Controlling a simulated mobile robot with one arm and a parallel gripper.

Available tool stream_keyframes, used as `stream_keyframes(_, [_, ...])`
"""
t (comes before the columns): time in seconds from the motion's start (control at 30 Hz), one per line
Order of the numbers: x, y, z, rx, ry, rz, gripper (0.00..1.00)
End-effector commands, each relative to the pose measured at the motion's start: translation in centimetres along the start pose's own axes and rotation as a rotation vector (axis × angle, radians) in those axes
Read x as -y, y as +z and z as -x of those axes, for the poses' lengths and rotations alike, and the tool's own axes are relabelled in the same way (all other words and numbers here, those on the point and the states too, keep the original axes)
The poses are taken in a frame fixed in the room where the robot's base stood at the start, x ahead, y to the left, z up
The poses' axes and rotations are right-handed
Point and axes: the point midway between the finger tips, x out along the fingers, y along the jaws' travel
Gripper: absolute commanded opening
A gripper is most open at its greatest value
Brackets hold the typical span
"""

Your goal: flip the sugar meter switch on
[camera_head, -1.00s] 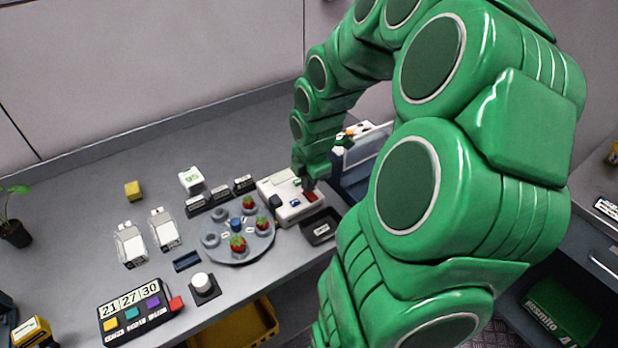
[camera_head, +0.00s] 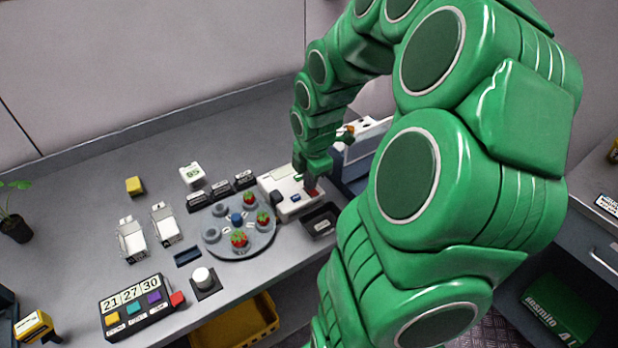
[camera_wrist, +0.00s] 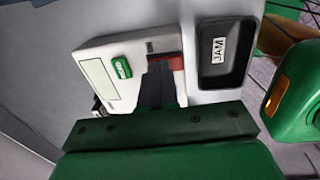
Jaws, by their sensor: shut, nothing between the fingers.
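The sugar meter appears to be the white box (camera_head: 274,186) on the bench, right of the round plate. It also fills the middle of the wrist view (camera_wrist: 98,82), with a pale panel and a green labelled part (camera_wrist: 120,67). A red switch part (camera_wrist: 176,64) is at its right edge; it shows in the head view (camera_head: 314,192) under my gripper. My gripper (camera_head: 308,187) points down over this end of the box. Its dark fingers (camera_wrist: 158,82) are shut and empty, close beside the red part. They hide some of it, and I cannot tell contact or switch position.
A black tray marked JAM (camera_wrist: 222,55) sits right of the meter, close to my fingers. The round plate (camera_head: 215,246) with several berries is at its left. A panel with coloured buttons (camera_head: 137,305) is at front left. The bench's back is mostly clear.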

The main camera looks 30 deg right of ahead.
Motion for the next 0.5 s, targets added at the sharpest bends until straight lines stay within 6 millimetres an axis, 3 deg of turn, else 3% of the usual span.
stream_keyframes(0.5, [0.94, 0.03, 0.31, 0.001, 0.002, 0.000, 0.00])
